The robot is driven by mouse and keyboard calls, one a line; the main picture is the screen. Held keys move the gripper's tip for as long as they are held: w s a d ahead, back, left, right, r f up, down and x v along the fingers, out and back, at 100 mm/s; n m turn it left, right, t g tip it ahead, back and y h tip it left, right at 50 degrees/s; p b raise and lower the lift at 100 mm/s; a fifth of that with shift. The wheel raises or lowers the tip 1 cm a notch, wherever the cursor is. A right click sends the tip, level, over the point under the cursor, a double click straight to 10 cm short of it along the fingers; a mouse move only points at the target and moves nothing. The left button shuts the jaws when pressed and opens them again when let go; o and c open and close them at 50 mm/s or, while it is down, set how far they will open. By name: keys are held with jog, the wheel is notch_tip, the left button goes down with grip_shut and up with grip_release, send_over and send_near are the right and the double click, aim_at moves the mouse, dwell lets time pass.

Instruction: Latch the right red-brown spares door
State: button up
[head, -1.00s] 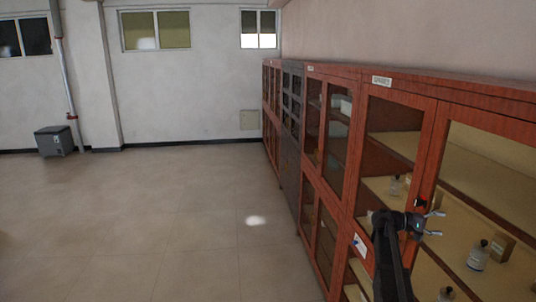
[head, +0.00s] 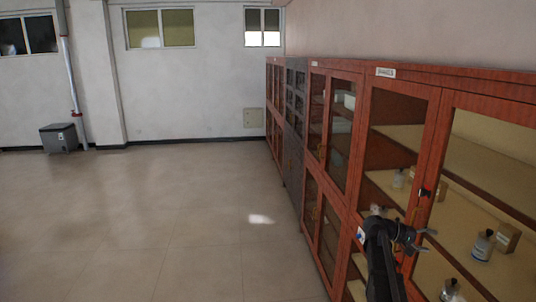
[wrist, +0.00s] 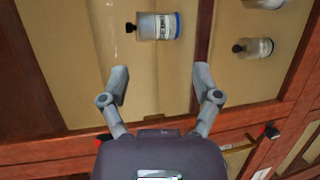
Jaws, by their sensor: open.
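The right red-brown spares door (head: 431,152) is a wooden frame around a large clear pane, at the right of the head view. It looks about in line with the cabinet front; I cannot tell whether a small gap remains. A black latch knob (head: 424,192) sits on its left stile, with a brass handle (head: 416,215) just below left. In the wrist view, a black and red latch part (wrist: 271,132) and a brass bar (wrist: 240,150) show at lower right. My gripper (head: 424,241) is open and empty, below the knob, fingers toward the pane (wrist: 160,82).
The left spares door (head: 364,150) stands beside it under a white label (head: 386,72). Bottles (head: 483,245) and a small box (head: 507,238) stand on shelves behind the pane. More red-brown and grey cabinets (head: 294,110) continue along the wall.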

jog(key=s+a+f+t+y+b, duration=0.1)
jog(key=s+a+f+y+b, duration=0.2)
jog(key=a+f, duration=0.4)
jog(key=s+a+f+t+y+b, duration=0.1)
jog(key=a+f+y+b, duration=0.1)
jog(key=a+f+b, duration=0.55)
jog(key=s+a+f+t+y+b, duration=0.1)
jog(key=s+a+f+y, duration=0.3)
jog(key=f, duration=0.5)
jog(key=s+a+f+n+y+b, duration=0.1)
jog(key=s+a+f+y+b, duration=0.2)
jog(key=a+f, duration=0.3)
jog(key=s+a+f+t+y+b, duration=0.1)
jog(key=s+a+f+y+b, duration=0.2)
jog(key=a, duration=1.1)
notch_tip(320, 180, down, 4)
jog(key=s+b, duration=0.1)
jog(key=b, duration=0.2)
jog(key=shift+a+n, duration=0.25)
jog(key=shift+n, duration=0.15)
jog(key=c, duration=0.3)
jog(key=shift+c, duration=0.2)
